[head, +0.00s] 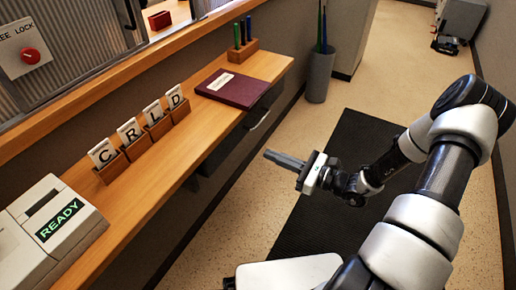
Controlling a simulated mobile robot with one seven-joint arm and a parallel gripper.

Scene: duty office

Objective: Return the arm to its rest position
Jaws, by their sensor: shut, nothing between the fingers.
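My gripper (270,155) is shut and empty. It is in the middle of the head view, held in the air over the floor beside the counter, with its fingers pointing left toward the counter's front edge. My arm (420,225) comes in from the lower right and bends at an elbow at the upper right. The gripper looks apart from the counter and from everything on it.
A wooden counter (135,190) runs along the left. It bears a READY machine (40,240), several letter cards in wooden holders, a dark red book (235,90) and a pen block (243,52). A grey bin (319,78) stands beyond. A dark mat (335,210) lies on open floor.

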